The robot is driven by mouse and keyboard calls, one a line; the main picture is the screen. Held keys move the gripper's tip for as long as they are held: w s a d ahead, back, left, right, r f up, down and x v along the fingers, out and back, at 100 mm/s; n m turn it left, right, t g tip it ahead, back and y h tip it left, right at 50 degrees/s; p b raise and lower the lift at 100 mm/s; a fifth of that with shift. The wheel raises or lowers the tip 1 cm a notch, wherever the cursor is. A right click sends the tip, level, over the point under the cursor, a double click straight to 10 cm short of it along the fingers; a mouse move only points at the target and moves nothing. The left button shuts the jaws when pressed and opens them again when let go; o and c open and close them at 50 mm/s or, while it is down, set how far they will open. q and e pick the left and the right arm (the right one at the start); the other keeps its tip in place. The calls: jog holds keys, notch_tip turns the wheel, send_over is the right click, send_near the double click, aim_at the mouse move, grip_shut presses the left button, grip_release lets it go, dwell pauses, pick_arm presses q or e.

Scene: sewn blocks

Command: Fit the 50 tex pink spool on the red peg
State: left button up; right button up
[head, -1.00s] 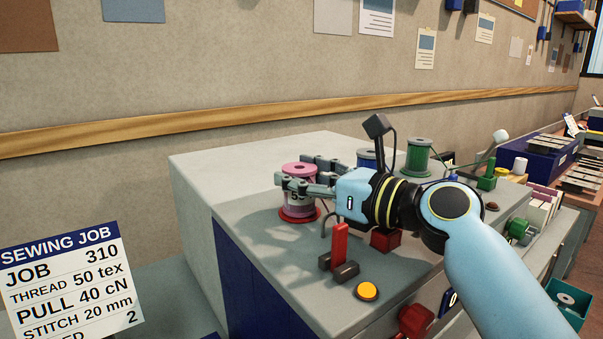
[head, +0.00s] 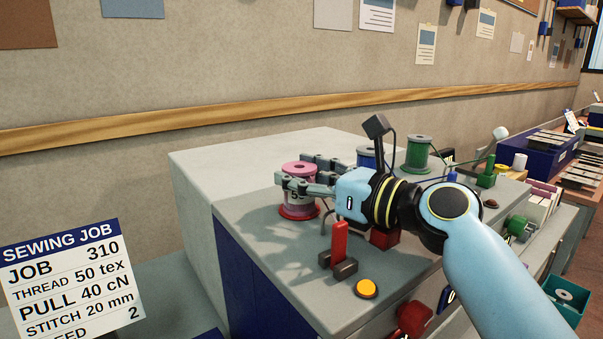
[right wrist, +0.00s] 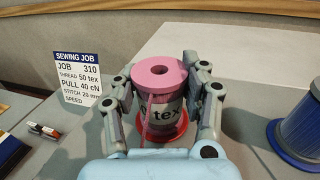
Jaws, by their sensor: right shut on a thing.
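The pink spool (head: 298,177) stands upright over a red round base (head: 299,212) on the grey machine top. Its label partly reads "tex" in the right wrist view (right wrist: 167,114). The red base shows around the spool's foot there too (right wrist: 150,134). The peg itself is hidden, and I cannot tell whether the spool rests fully on the base. My right gripper (head: 301,176) is shut on the pink spool, with fingers on both its sides in the right wrist view (right wrist: 160,95). My left gripper is not in view.
A blue spool (head: 367,158) and a green spool (head: 418,154) stand behind my right wrist. A red lever (head: 340,240) and a yellow button (head: 366,289) are on the front of the machine top. A sewing job card (head: 70,285) reading 50 tex stands at the left.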

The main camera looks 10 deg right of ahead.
jog(key=o, duration=1.2)
jog(key=shift+o, duration=0.3)
notch_tip(320, 180, up, 10)
